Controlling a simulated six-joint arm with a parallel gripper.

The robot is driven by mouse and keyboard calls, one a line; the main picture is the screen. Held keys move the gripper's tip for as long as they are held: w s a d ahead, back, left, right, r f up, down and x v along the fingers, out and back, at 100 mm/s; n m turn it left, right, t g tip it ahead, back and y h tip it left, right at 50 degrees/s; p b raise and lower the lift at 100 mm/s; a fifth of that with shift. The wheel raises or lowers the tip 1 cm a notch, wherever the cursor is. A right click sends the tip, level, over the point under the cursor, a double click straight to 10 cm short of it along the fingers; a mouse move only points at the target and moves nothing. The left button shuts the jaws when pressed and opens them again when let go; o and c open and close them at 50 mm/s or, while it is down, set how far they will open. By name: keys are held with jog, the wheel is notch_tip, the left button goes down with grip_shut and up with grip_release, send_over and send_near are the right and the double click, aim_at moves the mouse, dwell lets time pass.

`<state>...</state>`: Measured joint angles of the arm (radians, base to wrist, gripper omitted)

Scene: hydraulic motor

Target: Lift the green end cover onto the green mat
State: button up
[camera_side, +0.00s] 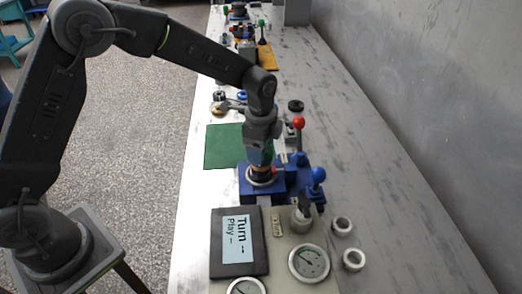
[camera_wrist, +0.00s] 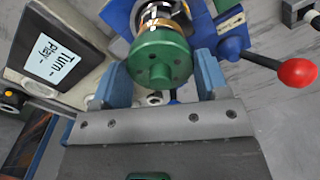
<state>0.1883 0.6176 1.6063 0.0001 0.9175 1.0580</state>
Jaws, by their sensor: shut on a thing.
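The green end cover (camera_wrist: 160,62) is a round green part with small holes and a central boss, at the end of the motor. In the wrist view my gripper (camera_wrist: 163,78) has one blue finger on each side of it and is shut on it. Metal and brass-coloured motor parts (camera_wrist: 163,14) show just beyond the cover, in line with it; I cannot tell whether they touch. In the side view my gripper (camera_side: 260,150) points down over the blue fixture (camera_side: 250,190), and the cover is mostly hidden there. The green mat (camera_side: 222,147) lies flat behind and left of the fixture.
A blue-knobbed lever (camera_side: 317,176) and a red-knobbed lever (camera_side: 298,124) stand close to the right of my gripper. A display panel (camera_side: 238,243) and gauges (camera_side: 309,263) are in front. Two rings (camera_side: 343,226) lie to the right. The mat's visible surface is clear.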

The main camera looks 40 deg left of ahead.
jog(key=shift+c, duration=0.6)
jog(key=shift+r, duration=0.55)
jog(key=r, duration=0.2)
jog(key=a+r, duration=0.1)
jog(key=shift+r, duration=0.35)
jog(key=s+a+r, duration=0.1)
jog(key=a+r, duration=0.1)
jog(key=a, duration=0.1)
jog(key=s+a+r, duration=0.1)
jog(key=a+r, duration=0.1)
jog(key=a, duration=0.2)
jog(key=s+a+r, duration=0.1)
jog(key=a+r, duration=0.1)
jog(key=a, duration=0.1)
jog(key=shift+a+r, duration=0.15)
jog(key=shift+a, duration=0.05)
jog(key=shift+r, duration=0.75)
